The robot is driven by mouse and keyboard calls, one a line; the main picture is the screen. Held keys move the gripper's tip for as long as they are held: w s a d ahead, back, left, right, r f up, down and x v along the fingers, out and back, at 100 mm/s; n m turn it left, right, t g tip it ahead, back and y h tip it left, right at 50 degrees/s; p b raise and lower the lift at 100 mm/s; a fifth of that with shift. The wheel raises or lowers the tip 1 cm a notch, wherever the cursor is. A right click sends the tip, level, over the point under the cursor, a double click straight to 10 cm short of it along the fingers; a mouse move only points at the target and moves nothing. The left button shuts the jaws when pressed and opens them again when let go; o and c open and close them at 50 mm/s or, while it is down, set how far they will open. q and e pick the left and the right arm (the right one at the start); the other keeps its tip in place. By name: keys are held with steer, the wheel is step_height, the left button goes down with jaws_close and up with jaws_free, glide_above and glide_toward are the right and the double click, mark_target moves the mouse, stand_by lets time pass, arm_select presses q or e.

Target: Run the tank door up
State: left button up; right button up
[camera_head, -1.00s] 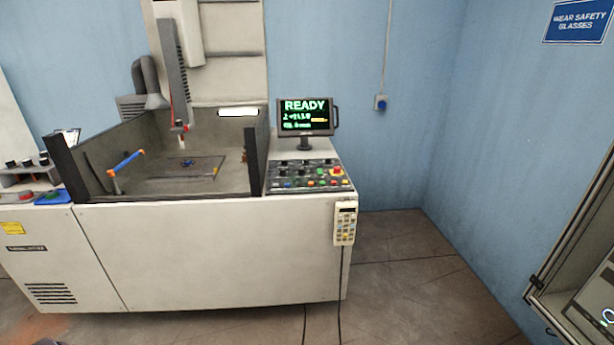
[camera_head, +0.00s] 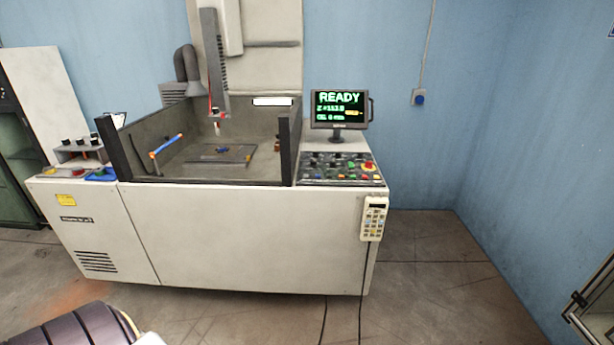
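The tank (camera_head: 130,148) is an open grey basin on top of a cream machine. Its front side stands open between two dark posts, and no raised door panel shows there. I cannot pick out the door itself. The control panel (camera_head: 342,170) is a dark sloping board with several small buttons, including a red one on yellow at its right. The screen (camera_head: 339,108) above it reads READY in green. A hand pendant (camera_head: 374,218) with a keypad hangs at the machine's front right corner. Neither of my grippers is in view.
A machine head (camera_head: 214,65) hangs over the tank. A blue bar with orange ends (camera_head: 165,146) is inside the tank at the left. A side shelf (camera_head: 80,155) holds small items. Open floor lies before the machine and to its right. A cabinet edge (camera_head: 590,305) shows at the lower right.

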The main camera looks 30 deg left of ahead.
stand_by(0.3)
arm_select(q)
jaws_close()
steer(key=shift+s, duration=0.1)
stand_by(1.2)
